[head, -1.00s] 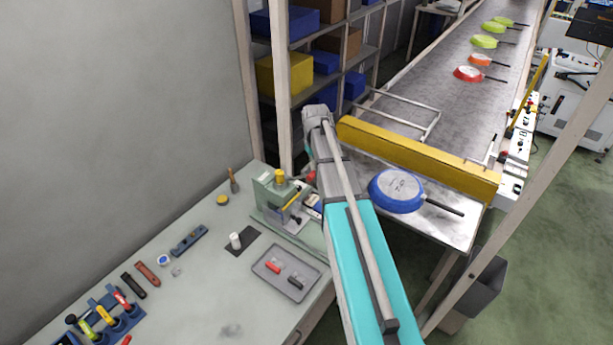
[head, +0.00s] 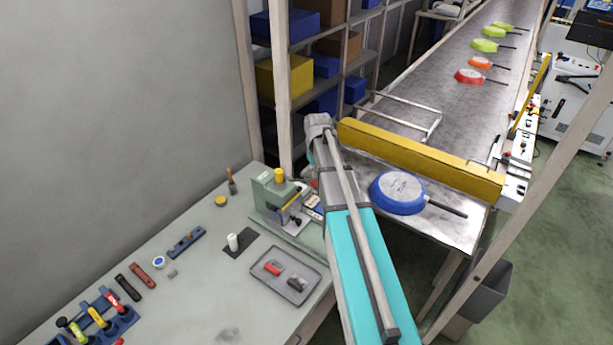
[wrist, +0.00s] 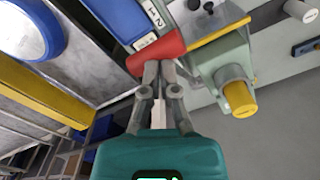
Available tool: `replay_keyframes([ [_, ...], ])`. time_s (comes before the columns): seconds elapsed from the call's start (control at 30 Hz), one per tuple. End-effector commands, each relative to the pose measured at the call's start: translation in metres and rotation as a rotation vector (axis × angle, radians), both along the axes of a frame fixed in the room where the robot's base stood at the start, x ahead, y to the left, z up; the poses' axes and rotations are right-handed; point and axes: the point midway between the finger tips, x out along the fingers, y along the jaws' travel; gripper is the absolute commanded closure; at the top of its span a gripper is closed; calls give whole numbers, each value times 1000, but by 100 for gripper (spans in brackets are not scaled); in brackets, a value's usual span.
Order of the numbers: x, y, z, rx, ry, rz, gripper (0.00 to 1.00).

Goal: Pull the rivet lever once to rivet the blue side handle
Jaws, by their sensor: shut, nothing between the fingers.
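The rivet press is a green machine (head: 270,197) with a yellow knob on top, at the back of the grey bench. It also shows at the upper right in the wrist view (wrist: 212,65). Its lever has a red grip (wrist: 156,50). In the head view only a bit of red (head: 314,184) shows beside my arm. My gripper (wrist: 158,66) is shut and empty, with its fingertips right at the red grip's edge; I cannot tell whether they touch. The head view hides my gripper behind my arm. No blue side handle can be made out for certain.
A blue pan (head: 398,193) lies on the conveyor's near end, before a yellow barrier (head: 420,160). A tray (head: 286,275) with a red and a dark piece lies on the bench (head: 200,290). Shelves with boxes stand behind. A blue labelled object (wrist: 118,20) is beside the lever.

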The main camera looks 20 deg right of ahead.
Motion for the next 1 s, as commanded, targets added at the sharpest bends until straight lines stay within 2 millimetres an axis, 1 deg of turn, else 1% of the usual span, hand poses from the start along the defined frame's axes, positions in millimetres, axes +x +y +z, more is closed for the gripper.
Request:
replay_keyframes([
  [0.03,0,0,-4,0,0,0,100],
  [0.2,-1,-1,-9,0,0,0,100],
  [0.7,-2,-1,-10,0,0,0,100],
  [1.0,-6,-4,-22,0,0,-1,100],
])
